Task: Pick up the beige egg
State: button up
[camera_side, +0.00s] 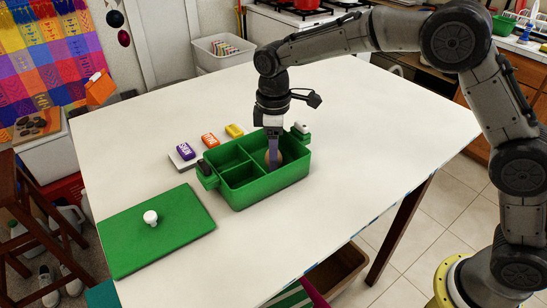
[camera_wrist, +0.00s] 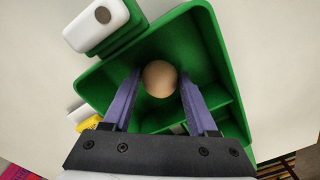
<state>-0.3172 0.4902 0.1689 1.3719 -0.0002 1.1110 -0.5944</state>
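The beige egg (camera_wrist: 160,78) lies in the large compartment of the green crate (camera_side: 258,191). In the wrist view it sits between the tips of my gripper's two purple fingers (camera_wrist: 160,84), with a small gap seeming to show on the right; contact on the left is hard to tell. In the side view my gripper (camera_side: 273,158) reaches down into the crate's right-hand compartment, and the egg (camera_side: 279,157) shows partly behind a finger. The fingers are apart. The green crate also fills much of the wrist view (camera_wrist: 205,50).
A green lid (camera_side: 120,240) with a white knob lies left of the crate. A white-topped latch (camera_wrist: 95,28) stands at the crate's end. The white table is clear to the right.

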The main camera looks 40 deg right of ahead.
grip_shut()
jog(key=shift+r, duration=0.1)
